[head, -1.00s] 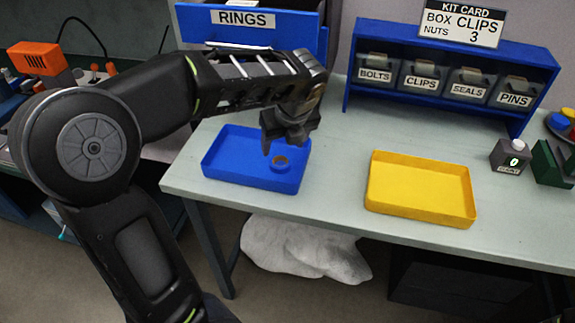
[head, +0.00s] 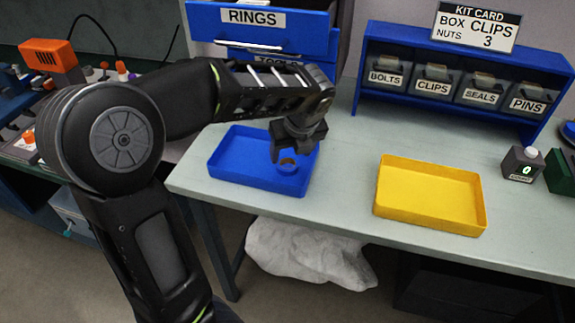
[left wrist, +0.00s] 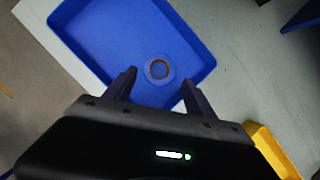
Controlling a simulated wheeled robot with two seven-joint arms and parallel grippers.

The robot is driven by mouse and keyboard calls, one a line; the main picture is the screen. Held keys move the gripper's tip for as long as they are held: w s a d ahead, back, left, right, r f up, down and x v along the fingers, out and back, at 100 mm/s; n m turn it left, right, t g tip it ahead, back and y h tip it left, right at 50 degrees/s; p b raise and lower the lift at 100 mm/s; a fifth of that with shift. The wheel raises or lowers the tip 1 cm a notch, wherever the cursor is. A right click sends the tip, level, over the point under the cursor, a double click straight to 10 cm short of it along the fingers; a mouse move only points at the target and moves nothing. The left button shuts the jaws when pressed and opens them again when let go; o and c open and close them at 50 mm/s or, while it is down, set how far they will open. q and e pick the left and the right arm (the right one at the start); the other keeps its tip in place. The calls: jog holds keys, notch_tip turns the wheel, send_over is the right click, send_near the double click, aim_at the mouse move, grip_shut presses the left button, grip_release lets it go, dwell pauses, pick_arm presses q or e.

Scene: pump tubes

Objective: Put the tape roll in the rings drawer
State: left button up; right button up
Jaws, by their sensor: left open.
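The tape roll (head: 288,166) is a small blue ring with a brownish core. It lies in the blue tray (head: 228,176) near its right side, and it also shows in the left wrist view (left wrist: 158,69). My left gripper (head: 289,156) is open and empty above the tape roll. In the left wrist view its two fingers (left wrist: 156,90) are apart, with the roll just beyond the space between their tips. The rings drawer (head: 254,18) is the labelled top drawer of the blue cabinet behind the tray. My right gripper is not in view.
A yellow tray (head: 430,198) stands to the right on the bench (head: 345,165). A blue rack (head: 452,67) with labelled bins stands at the back under a kit card (head: 475,27). A second labelled drawer (head: 275,58) is below the rings drawer, partly hidden by my arm.

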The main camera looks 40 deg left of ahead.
aim_at(288, 164)
pick_arm(q)
jog(key=shift+f, duration=0.1)
jog(key=x, duration=0.5)
jog(key=shift+f, duration=0.1)
jog(key=shift+c, duration=0.3)
jog(key=c, duration=1.2)
